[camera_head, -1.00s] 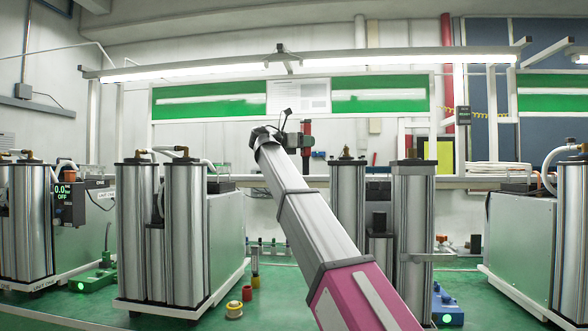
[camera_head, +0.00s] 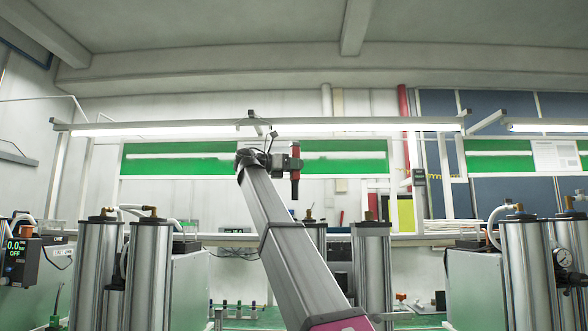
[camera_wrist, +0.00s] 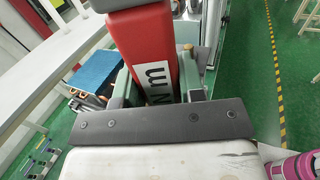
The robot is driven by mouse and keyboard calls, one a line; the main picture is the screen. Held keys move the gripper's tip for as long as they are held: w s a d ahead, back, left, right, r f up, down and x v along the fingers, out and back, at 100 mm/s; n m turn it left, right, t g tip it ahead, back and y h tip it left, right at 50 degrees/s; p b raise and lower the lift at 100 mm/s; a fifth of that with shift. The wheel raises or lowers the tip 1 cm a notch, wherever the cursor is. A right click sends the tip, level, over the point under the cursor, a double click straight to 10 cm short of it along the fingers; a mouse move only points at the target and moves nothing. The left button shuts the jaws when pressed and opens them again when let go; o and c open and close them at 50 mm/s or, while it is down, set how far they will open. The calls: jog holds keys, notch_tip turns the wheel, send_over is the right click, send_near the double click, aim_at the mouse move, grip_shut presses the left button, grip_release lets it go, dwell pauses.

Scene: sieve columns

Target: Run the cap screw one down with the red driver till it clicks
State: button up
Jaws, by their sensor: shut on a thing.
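The red driver (camera_head: 295,172) hangs upright at the end of my raised arm in the head view, its dark tip pointing down. In the wrist view its red body (camera_wrist: 148,45), with black-on-white lettering, fills the upper middle. My gripper (camera_head: 280,162) is shut on it, with green-grey fingers on either side of the body in the wrist view. Below and behind the arm stand two metal columns, a left one (camera_head: 314,236) partly hidden and a right one (camera_head: 371,262). The driver is apart from them. I cannot make out cap screw one.
More metal columns stand at left (camera_head: 150,265) and right (camera_head: 530,265). A box with a lit display (camera_head: 18,252) is at far left. A lamp bar (camera_head: 270,127) runs behind the arm. In the wrist view, green floor (camera_wrist: 240,80) is open at right.

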aim_at(291, 179)
jog(key=shift+f, duration=0.15)
jog(key=shift+f, duration=2.25)
jog(key=shift+f, duration=1.4)
dwell(1.5)
jog(key=shift+r, duration=2.6)
